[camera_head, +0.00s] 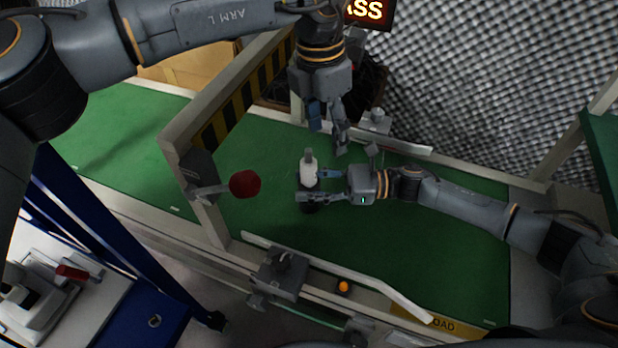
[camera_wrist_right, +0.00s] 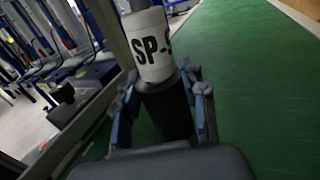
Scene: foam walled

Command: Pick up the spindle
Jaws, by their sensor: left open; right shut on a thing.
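The spindle (camera_head: 309,172) is a white and dark cylinder with a narrow grey top, over the green belt in the head view. In the right wrist view the spindle (camera_wrist_right: 151,48) shows a white band with black letters "SP-" above a dark lower part. My right gripper (camera_head: 312,186) is shut on the spindle, with its fingers on either side of it. Its fingers also show in the right wrist view (camera_wrist_right: 163,105). My left gripper (camera_head: 328,138) is open and empty, pointing down just above and behind the spindle. Whether the spindle touches the belt is not clear.
The green belt (camera_head: 430,250) has pale side rails. A frame with a black and yellow striped bar (camera_head: 235,105) crosses it at the left, with a red paddle (camera_head: 245,183) beside the spindle. A grey foam wall (camera_head: 480,80) stands behind. The belt's right part is mostly clear.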

